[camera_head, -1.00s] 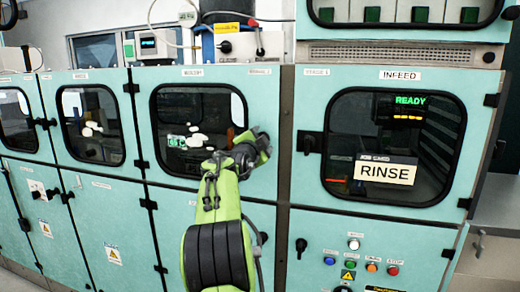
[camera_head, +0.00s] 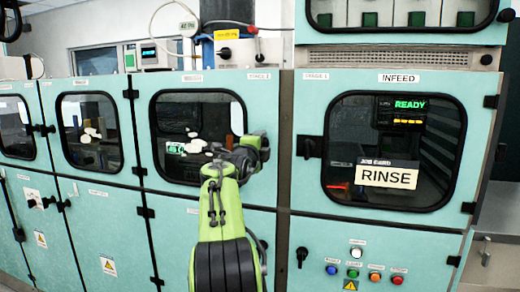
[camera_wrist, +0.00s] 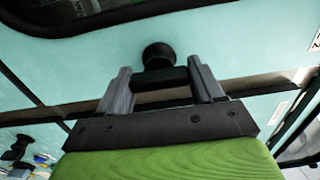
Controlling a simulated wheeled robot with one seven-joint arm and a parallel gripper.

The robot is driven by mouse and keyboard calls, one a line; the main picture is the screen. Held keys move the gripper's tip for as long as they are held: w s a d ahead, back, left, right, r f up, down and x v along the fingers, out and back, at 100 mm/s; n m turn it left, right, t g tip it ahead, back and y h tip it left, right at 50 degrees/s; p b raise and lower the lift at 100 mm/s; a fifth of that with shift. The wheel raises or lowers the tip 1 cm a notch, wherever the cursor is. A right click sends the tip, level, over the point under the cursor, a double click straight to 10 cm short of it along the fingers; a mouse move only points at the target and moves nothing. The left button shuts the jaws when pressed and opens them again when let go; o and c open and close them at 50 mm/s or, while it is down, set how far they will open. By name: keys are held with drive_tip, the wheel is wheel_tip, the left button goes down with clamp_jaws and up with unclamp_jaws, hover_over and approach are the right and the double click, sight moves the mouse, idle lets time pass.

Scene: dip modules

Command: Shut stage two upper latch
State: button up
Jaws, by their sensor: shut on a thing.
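The stage two upper door (camera_head: 258,108) is a teal panel with a dark-framed window. It looks flush with its neighbours. My gripper (camera_head: 257,150) is at the right edge of this door, low beside the window. In the wrist view, the two grey fingers of my gripper (camera_wrist: 162,82) stand on either side of a black latch handle (camera_wrist: 158,56) and are shut on it. The handle has a round knob and a bar that lies between the fingers. In the head view, my gripper hides the latch, and I cannot tell whether it is fully turned.
The infeed door (camera_head: 395,150) on the right has its own black latch (camera_head: 307,147) and a RINSE card (camera_head: 387,176). Several coloured buttons (camera_head: 374,278) sit below it. A lower black latch (camera_head: 302,257) is beside them. A dark post (camera_head: 284,130) separates the two cabinets.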

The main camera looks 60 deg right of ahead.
idle(0.4)
drive_tip(key=o, duration=1)
drive_tip(key=shift+c, duration=0.2)
drive_tip(key=s+a+b, duration=0.2)
drive_tip(key=a+b, duration=0.1)
drive_tip(key=a, duration=1.2)
drive_tip(key=shift+s+a+b, duration=0.25)
drive_tip(key=shift+a+b, duration=0.05)
drive_tip(key=shift+b, duration=0.05)
